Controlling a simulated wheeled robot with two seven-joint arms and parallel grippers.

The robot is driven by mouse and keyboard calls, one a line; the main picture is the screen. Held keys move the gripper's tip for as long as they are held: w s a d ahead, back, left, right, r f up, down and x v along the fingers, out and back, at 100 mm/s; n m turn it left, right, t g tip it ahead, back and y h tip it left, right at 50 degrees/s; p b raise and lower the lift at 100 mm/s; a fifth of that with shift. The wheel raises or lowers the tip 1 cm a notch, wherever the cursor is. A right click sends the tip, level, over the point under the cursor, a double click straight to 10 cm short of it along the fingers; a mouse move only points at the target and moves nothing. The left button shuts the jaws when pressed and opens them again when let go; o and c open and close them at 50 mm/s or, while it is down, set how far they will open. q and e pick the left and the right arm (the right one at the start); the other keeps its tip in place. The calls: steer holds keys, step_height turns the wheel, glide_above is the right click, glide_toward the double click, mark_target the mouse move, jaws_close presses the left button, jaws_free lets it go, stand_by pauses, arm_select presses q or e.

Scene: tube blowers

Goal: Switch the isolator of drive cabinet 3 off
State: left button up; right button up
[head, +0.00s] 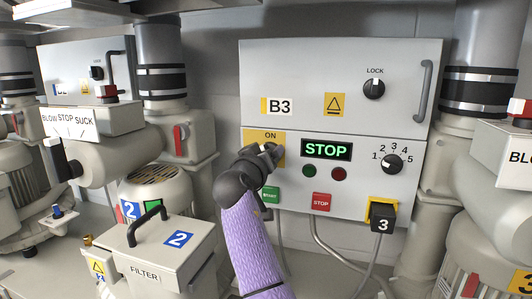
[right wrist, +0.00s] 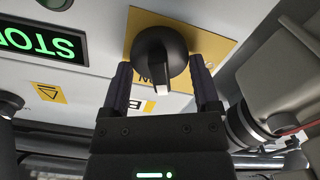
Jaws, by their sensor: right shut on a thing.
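Cabinet B3 (head: 335,75) is a light grey box on the wall in the head view. Its isolator plate (head: 280,146) is yellow, with "ON" legible above my right gripper (head: 264,153). In the head view that gripper hides most of the knob. In the right wrist view the black isolator knob (right wrist: 158,48) stands on the yellow plate (right wrist: 213,52), with the fingers of my right gripper (right wrist: 160,82) on either side, shut on it. The knob's pale marked end points toward the gripper. My left gripper is not in view.
The display (head: 326,149) reads STOP in green. A green start button (head: 271,195), red stop button (head: 321,202), speed dial (head: 392,164) and lock knob (head: 374,89) share the cabinet front. A filter box (head: 160,262) with a black handle stands left of my right arm.

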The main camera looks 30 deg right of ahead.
steer(key=shift+w+a+f+n+p, duration=0.1)
steer(key=shift+n+p, duration=0.3)
steer(key=shift+n, duration=2.75)
steer(key=shift+f+n+p, duration=0.1)
steer(key=shift+n+p, duration=0.3)
steer(key=shift+n, duration=3.05)
steer(key=o, duration=1.1)
steer(key=shift+a, duration=0.1)
steer(key=b+v, duration=0.4)
steer(key=v, duration=0.6)
